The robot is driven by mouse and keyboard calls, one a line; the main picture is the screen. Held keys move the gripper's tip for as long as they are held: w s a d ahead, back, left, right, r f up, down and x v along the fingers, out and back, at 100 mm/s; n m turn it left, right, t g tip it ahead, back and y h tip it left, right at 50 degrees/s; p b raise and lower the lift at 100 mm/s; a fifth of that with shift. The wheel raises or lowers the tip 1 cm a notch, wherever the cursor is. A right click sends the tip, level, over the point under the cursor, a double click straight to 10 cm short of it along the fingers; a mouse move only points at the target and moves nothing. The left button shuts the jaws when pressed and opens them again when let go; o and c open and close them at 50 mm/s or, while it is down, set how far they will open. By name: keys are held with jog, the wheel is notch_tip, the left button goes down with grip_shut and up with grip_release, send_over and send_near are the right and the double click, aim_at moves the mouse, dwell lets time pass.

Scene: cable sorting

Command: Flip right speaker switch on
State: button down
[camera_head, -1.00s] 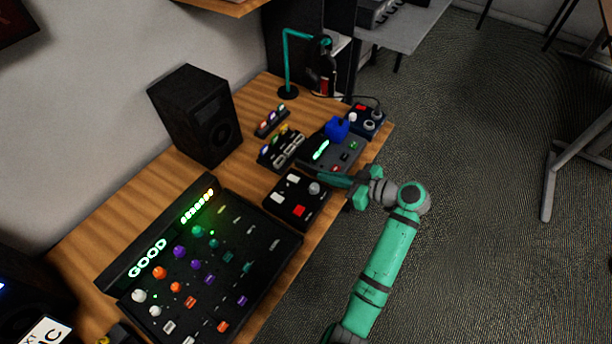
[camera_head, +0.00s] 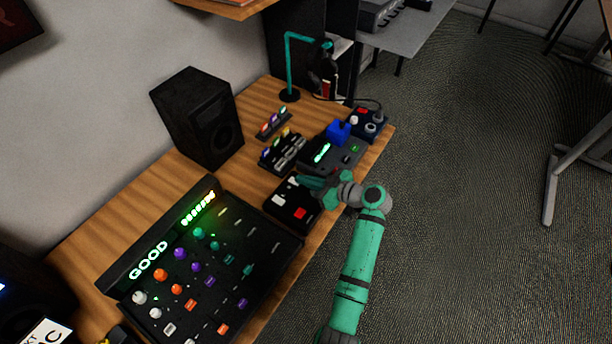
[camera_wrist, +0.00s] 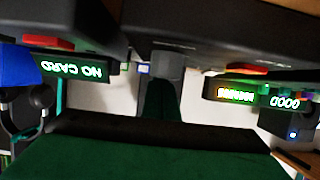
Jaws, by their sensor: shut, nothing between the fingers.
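The black box (camera_head: 282,211) with pale switches (camera_head: 279,200), a knob and a red button (camera_head: 300,213) sits near the table's right edge. Labels are too small to read, so I cannot tell which switch is for the right speaker. My gripper (camera_head: 301,182) is shut and empty, over the far side of this box, and its arm hides part of it. I cannot tell whether it touches a switch. In the wrist view, my green gripper (camera_wrist: 162,100) points into the upside-down scene beneath a dark surface. A black speaker (camera_head: 205,115) stands at the back of the table.
The large mixer (camera_head: 270,245) with a lit GOOD display lies at the near left. A device with a blue block (camera_head: 338,132), a row of switches (camera_head: 283,151) and a headphone stand (camera_head: 288,65) are farther back.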

jog(key=shift+f, duration=0.25)
jog(key=shift+s+f, duration=0.1)
jog(key=shift+f, duration=0.25)
jog(key=shift+r, duration=0.2)
jog(key=shift+r, duration=0.65)
jog(key=shift+r, duration=0.1)
